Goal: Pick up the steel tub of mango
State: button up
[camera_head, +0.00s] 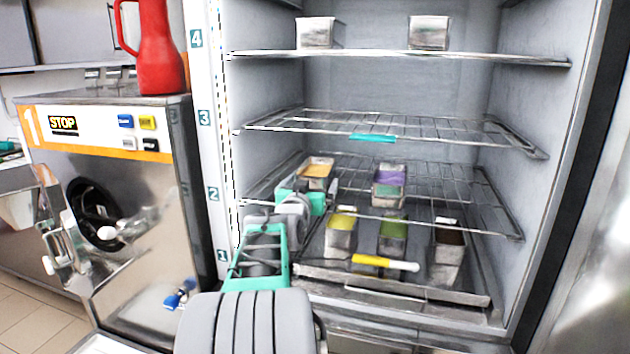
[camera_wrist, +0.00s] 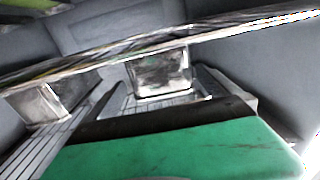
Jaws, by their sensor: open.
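A steel tub with orange contents (camera_head: 316,170), which looks like the mango, stands at the left of shelf 2 in the open freezer. My gripper (camera_head: 308,186) is at its near side and hides its lower front. In the wrist view a steel tub (camera_wrist: 160,72) stands ahead, between the two dark fingers of my gripper (camera_wrist: 165,88). The fingers are apart. I cannot tell whether they touch the tub. Its contents do not show in the wrist view.
A purple tub (camera_head: 389,185) stands to the right on the same shelf. Below are yellow (camera_head: 341,235), green (camera_head: 392,236) and brown (camera_head: 448,250) tubs and a yellow-handled tool (camera_head: 385,262). A wire shelf (camera_head: 430,128) lies above. A second tub (camera_wrist: 38,106) shows left in the wrist view.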

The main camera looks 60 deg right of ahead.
jog(key=x, duration=0.2)
jog(key=p+x, duration=0.1)
jog(key=x, duration=0.1)
jog(key=p+x, duration=0.1)
jog(key=x, duration=0.1)
jog(key=shift+w+d+r, duration=0.1)
jog(key=shift+w+d, duration=0.1)
jog(key=shift+w, duration=0.15)
jog(key=shift+a, duration=0.1)
jog(key=shift+c, duration=0.2)
jog(key=c, duration=2)
jog(key=shift+r, duration=0.25)
